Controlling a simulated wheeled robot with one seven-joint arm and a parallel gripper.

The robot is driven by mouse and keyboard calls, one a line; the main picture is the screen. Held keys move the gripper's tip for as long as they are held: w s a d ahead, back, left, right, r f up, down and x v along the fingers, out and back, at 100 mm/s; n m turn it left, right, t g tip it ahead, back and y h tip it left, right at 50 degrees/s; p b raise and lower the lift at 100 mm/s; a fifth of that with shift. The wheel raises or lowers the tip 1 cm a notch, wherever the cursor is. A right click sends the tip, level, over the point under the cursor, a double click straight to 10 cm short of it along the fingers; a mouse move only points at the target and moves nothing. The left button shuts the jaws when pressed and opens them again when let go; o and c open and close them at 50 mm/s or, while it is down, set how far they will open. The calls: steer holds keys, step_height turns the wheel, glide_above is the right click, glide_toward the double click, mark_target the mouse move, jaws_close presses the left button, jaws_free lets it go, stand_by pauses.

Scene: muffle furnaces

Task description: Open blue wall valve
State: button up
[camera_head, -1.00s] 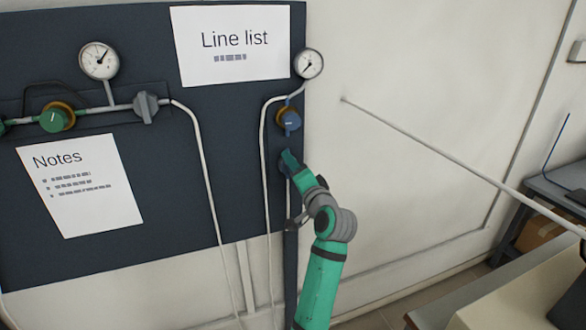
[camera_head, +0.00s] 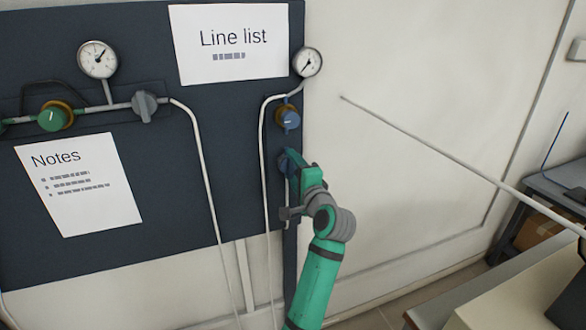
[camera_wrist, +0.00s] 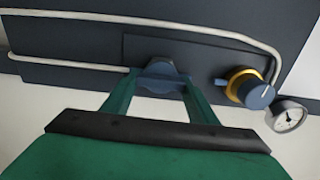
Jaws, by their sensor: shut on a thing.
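The blue wall valve (camera_head: 283,162) is on the dark panel near its right edge, below a blue knob with a yellow ring. In the wrist view its blue-grey handle (camera_wrist: 160,72) sits between my two green fingers. My gripper (camera_wrist: 160,86) is shut on this handle, one finger on each side. In the head view my gripper (camera_head: 292,160) reaches up to the valve from the lower right and covers part of it. The handle's exact angle is hard to tell.
The yellow-ringed blue knob (camera_head: 288,118) and a round gauge (camera_head: 307,62) are just above. A white pipe (camera_head: 264,180) runs down close to the left. A green knob (camera_head: 52,117) and a grey valve (camera_head: 145,106) are farther left. Bare wall (camera_head: 400,70) lies to the right.

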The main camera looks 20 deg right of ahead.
steer(key=shift+f, duration=0.1)
steer(key=o, duration=1)
steer(key=shift+o, duration=0.2)
steer(key=s, duration=1.1)
steer(key=shift+d, duration=0.15)
steer(key=shift+w, duration=0.1)
